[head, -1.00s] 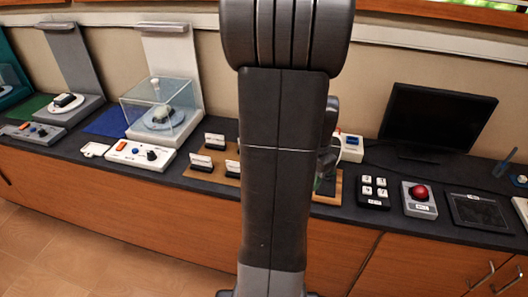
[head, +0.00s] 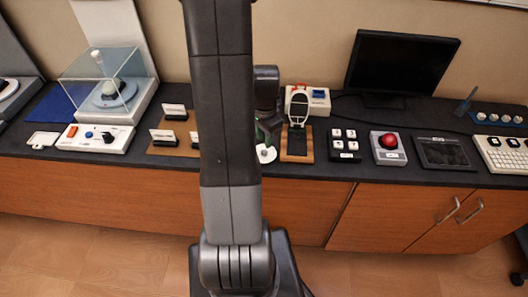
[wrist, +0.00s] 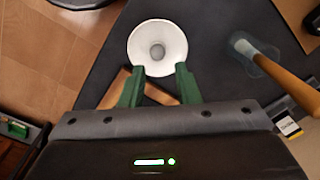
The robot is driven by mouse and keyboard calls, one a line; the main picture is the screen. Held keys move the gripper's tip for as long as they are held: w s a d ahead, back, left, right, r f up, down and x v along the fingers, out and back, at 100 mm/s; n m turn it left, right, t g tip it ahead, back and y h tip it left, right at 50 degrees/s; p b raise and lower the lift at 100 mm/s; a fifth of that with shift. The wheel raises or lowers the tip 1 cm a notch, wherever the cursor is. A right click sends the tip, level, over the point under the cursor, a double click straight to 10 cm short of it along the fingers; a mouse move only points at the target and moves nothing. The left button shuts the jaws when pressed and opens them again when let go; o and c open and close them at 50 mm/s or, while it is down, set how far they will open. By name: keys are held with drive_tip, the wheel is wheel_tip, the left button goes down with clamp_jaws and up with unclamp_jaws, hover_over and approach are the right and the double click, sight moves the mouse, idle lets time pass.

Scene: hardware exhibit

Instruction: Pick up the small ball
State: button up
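A red ball (head: 388,140) sits in a grey box on the counter, right of my arm. A white round dish (wrist: 157,47) with a grey round centre lies just beyond my fingertips in the wrist view; I cannot tell whether that centre is a ball. The dish also shows in the head view (head: 265,154), below my gripper. My gripper (wrist: 158,78) has two green fingers, spread apart with nothing held between them. In the head view my gripper (head: 264,132) is partly hidden behind my arm.
A clear case (head: 97,80) stands at the left, near a white control box (head: 95,138). A black keypad (head: 344,144), a monitor (head: 402,65) and a dark tablet (head: 442,152) are to the right. A wooden handle (wrist: 285,82) is close right in the wrist view.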

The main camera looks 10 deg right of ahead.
sight(264, 151)
drive_tip(key=shift+s+a+f+p, duration=0.15)
drive_tip(key=shift+f+p, duration=0.25)
drive_tip(key=shift+f, duration=2.15)
clamp_jaws()
